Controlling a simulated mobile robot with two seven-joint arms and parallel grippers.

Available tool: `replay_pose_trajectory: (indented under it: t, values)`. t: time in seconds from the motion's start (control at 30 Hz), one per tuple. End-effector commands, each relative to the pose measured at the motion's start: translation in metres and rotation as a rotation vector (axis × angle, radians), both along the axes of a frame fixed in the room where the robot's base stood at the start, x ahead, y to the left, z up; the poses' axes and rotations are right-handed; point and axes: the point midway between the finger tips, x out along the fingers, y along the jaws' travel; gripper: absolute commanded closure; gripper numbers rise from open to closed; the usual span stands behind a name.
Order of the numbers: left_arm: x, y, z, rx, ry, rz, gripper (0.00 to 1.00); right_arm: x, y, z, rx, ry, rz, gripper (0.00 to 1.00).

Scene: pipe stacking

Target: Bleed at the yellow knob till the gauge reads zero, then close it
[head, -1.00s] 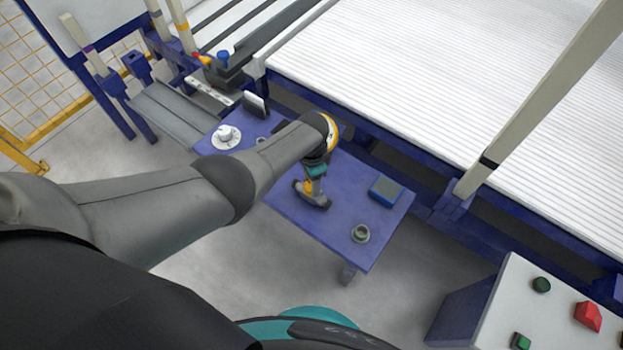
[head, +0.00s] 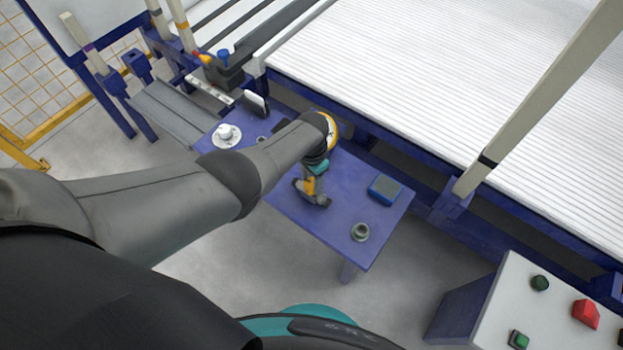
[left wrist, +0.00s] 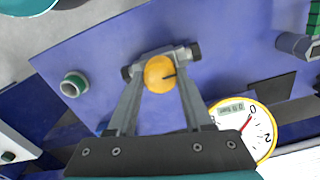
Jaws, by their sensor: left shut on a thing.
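The yellow knob (left wrist: 160,73) is round with a dark mark on its face. It sits between the fingertips of my left gripper (left wrist: 161,66), which is shut on it. In the head view my left gripper (head: 314,190) points down over the blue table, and my wrist hides much of the knob. The gauge (left wrist: 262,138) has a yellow rim and white face, and stands right of the gripper in the left wrist view. Its red needle points close to the 0 mark. The small display text is too blurred to read. My right gripper is not in view.
The blue table (head: 345,245) also bears a blue box (head: 385,190), a grey-green ring (head: 360,232) and a white round piece (head: 226,135). A white ribbed bed (head: 440,80) lies behind. A button panel (head: 500,310) stands at lower right.

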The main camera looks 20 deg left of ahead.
Motion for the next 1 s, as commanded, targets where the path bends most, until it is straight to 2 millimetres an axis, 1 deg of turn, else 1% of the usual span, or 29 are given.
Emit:
replay_pose_trajectory:
  t: [0.03,0.07,0.3,0.7,0.8,0.9,1.0]
  values:
    - [-0.0004,-0.0006,-0.0003,-0.002,0.000,0.004,1.00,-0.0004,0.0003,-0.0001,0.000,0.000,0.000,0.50]
    - [-0.0003,-0.0005,-0.0003,-0.002,0.000,0.004,0.46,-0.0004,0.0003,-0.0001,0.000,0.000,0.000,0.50]
    - [-0.0003,-0.0003,-0.0002,-0.002,0.001,0.002,0.19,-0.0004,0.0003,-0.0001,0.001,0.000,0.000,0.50]
    - [0.0000,0.0000,0.0000,-0.001,0.001,0.000,0.19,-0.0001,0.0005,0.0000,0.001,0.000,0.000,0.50]
    - [0.0000,0.0001,0.0000,0.000,0.000,-0.005,0.19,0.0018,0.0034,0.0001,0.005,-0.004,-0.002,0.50]
    - [0.0001,0.0003,-0.0002,0.000,0.000,-0.033,0.19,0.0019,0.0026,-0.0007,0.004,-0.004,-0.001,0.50]
    - [-0.0002,0.0001,-0.0007,-0.001,0.001,-0.098,0.19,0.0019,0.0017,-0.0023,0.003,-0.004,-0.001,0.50]
